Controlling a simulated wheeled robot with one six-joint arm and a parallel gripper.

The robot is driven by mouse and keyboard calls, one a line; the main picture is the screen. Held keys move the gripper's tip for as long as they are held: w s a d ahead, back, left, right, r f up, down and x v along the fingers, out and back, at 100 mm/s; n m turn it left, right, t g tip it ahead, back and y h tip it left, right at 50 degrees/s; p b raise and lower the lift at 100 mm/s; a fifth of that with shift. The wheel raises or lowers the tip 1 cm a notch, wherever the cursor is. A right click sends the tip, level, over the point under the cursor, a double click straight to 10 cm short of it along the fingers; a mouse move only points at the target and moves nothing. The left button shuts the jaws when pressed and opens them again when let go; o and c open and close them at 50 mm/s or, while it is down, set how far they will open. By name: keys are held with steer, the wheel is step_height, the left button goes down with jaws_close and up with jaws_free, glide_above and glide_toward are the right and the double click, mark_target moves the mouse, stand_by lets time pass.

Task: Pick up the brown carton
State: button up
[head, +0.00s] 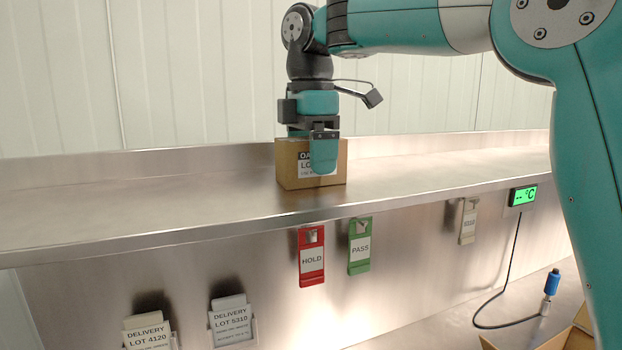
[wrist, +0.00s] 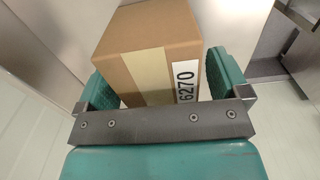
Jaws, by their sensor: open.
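The brown carton (head: 290,164) stands upright on the steel shelf (head: 200,192), with a white printed label on its front, partly hidden by my gripper. In the wrist view the carton (wrist: 125,42) shows a pale tape strip and a white label reading 6270. My gripper (head: 318,158) is over the carton from above, in front of the back wall. In the wrist view my gripper (wrist: 160,82) is open, with one teal finger on each side of the carton. A gap shows beside the right finger; whether the left finger touches the carton I cannot tell.
A red HOLD tag (head: 312,275) and a green PASS tag (head: 359,260) hang below the shelf edge, with a pale tag (head: 468,225) further right. A green display (head: 523,196) and delivery cards (head: 231,318) are on the front panel. The shelf is clear on both sides.

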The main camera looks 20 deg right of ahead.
steer(key=c, duration=1.1)
step_height(320, 180, up, 12)
steer(key=p, duration=1.2)
steer(key=shift+r, duration=4)
